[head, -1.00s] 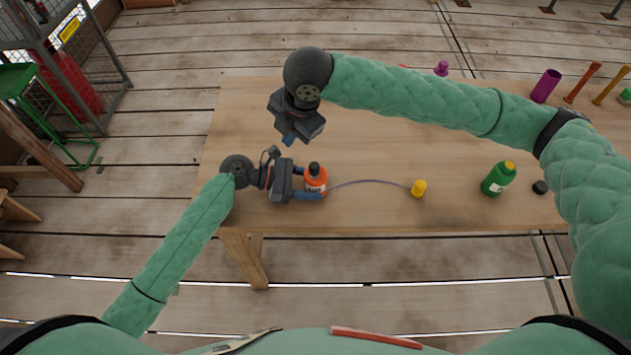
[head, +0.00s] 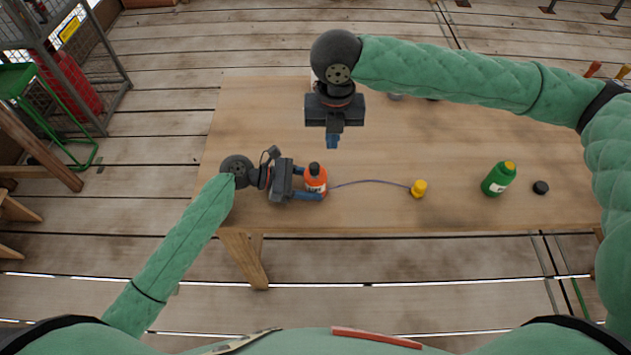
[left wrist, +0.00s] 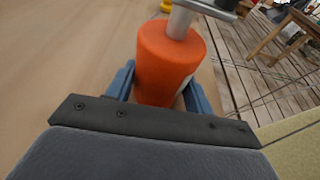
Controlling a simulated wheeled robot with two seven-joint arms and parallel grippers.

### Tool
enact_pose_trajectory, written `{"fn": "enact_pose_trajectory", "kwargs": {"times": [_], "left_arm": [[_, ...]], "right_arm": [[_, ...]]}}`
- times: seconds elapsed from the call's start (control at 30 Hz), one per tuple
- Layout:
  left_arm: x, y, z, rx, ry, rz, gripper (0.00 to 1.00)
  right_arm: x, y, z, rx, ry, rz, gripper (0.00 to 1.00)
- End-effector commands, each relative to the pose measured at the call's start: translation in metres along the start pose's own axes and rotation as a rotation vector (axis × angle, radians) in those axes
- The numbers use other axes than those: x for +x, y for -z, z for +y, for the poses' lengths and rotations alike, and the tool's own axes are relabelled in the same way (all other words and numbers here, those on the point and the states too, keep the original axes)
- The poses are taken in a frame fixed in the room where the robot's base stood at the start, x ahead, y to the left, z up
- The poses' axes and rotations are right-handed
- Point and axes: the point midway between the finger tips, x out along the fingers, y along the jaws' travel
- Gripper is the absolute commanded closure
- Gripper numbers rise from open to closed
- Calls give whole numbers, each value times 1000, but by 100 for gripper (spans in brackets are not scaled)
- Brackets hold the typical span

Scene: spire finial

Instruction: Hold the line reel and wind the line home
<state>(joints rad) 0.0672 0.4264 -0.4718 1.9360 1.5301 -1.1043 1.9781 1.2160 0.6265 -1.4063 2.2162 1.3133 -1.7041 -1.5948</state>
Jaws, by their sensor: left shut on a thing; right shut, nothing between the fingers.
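The orange line reel (head: 316,181) with a dark top stands on the table near its front left. My left gripper (head: 309,183) is shut on it, one blue finger on each side. In the left wrist view the orange reel body (left wrist: 168,60) sits between the blue fingers, with a grey metal post and a dark part on top. A thin line runs right from the reel across the table to a yellow piece (head: 419,188). My right gripper (head: 333,142) is shut and empty, pointing down, above and behind the reel.
A green bottle (head: 498,179) with a yellow top and a small black cap (head: 540,187) are at the right of the wooden table (head: 460,215). The right arm crosses over the table's back. The table between the reel and right gripper is clear.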

Motion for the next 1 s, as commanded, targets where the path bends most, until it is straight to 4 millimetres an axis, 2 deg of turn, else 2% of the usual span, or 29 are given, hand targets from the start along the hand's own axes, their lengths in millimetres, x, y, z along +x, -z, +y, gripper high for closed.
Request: {"fn": "enact_pose_trajectory", "kwargs": {"times": [0.3, 0.5, 1.0], "left_arm": [[0, 0, 0, 0, 0, 0, 61], [0, 0, 0, 0, 0, 0, 61], [0, 0, 0, 0, 0, 0, 61]], "right_arm": [[36, 0, 0, 2, -1, 1, 100], [49, 0, 0, 2, -2, 0, 100], [54, 0, 0, 2, -1, -1, 100]]}}
